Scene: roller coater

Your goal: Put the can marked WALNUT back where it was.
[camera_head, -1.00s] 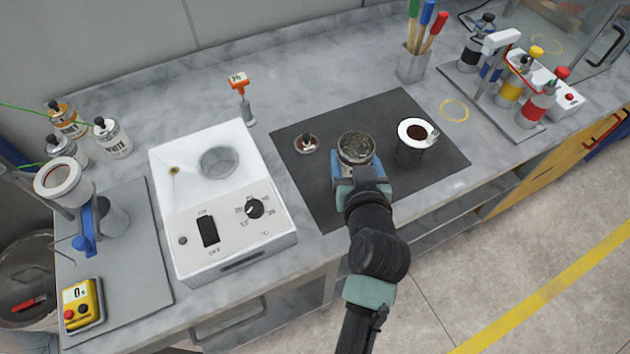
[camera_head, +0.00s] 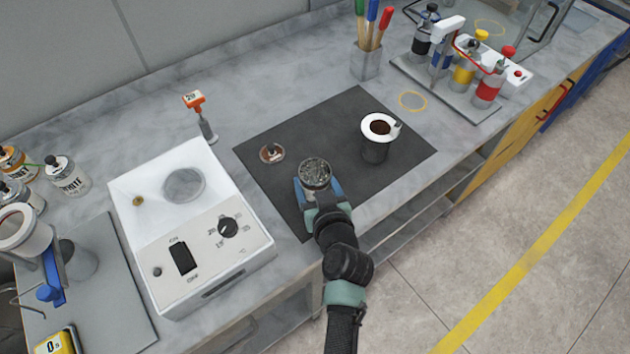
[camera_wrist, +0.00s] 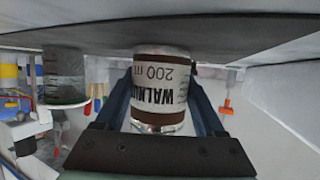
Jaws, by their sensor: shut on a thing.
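The can marked WALNUT (camera_head: 315,172) is held upright over the dark mat (camera_head: 330,122). Its grainy top faces up. In the wrist view, the can (camera_wrist: 160,88) shows upside down, with a white label reading WALNUT and 200 and brown bands. My gripper (camera_head: 318,188) is shut on the can, with a blue finger on each side of it. The can's base is at or very close to the mat; I cannot tell whether they touch. A small round lid-like piece with a knob (camera_head: 271,153) lies on the mat, left of the can.
A dark cup with a white rim (camera_head: 375,148) stands on the mat to the right. A yellow ring mark (camera_head: 413,101) is bare on the bench. A brush holder (camera_head: 366,62), a bottle rack (camera_head: 455,90) and a white heater box (camera_head: 205,250) stand around the mat.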

